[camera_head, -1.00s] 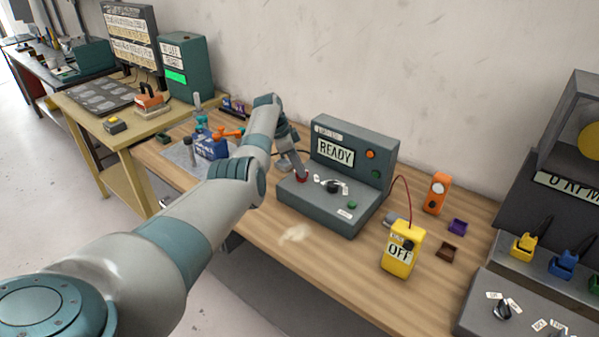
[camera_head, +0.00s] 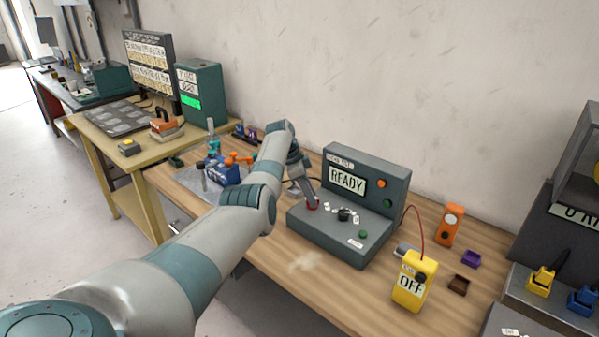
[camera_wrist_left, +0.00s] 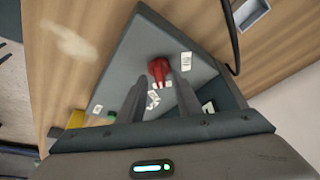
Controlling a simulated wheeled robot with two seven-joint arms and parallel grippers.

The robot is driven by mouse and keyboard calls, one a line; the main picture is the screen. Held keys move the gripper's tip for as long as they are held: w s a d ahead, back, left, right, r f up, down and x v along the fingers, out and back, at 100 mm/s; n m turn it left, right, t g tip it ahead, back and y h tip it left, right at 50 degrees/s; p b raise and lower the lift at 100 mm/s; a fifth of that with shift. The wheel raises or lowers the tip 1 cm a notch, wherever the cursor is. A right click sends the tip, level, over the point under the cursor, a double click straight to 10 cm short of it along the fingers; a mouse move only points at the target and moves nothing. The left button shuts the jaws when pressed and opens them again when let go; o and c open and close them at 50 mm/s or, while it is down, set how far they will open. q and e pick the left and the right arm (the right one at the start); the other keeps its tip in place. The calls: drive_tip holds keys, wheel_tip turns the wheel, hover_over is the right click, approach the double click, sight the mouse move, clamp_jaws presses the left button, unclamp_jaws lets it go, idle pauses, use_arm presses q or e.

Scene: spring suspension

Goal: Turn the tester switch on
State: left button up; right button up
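The grey tester (camera_head: 330,236) stands on the wooden bench, with a panel reading READY (camera_head: 347,180). A red switch (camera_head: 312,205) sits at the left of its sloped top. It shows clearly in the left wrist view (camera_wrist_left: 159,70). My left gripper (camera_head: 308,200) reaches down over that side of the tester. In the wrist view its two fingers (camera_wrist_left: 160,82) are apart, one on each side of the red switch. I cannot tell whether they touch it. A black knob (camera_head: 344,214) and a green button (camera_head: 363,234) are on the same top. My right gripper is not in view.
A yellow box reading OFF (camera_head: 411,285) stands right of the tester, joined to a red cable. A blue vice-like tool (camera_head: 225,172) stands to the left.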

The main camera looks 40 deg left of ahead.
use_arm(q)
drive_tip(key=b+v, duration=0.3)
drive_tip(key=v, duration=1.4)
drive_tip(key=shift+b, duration=0.3)
drive_tip(key=shift+s+f, duration=0.1)
drive_tip(key=shift+f, duration=0.05)
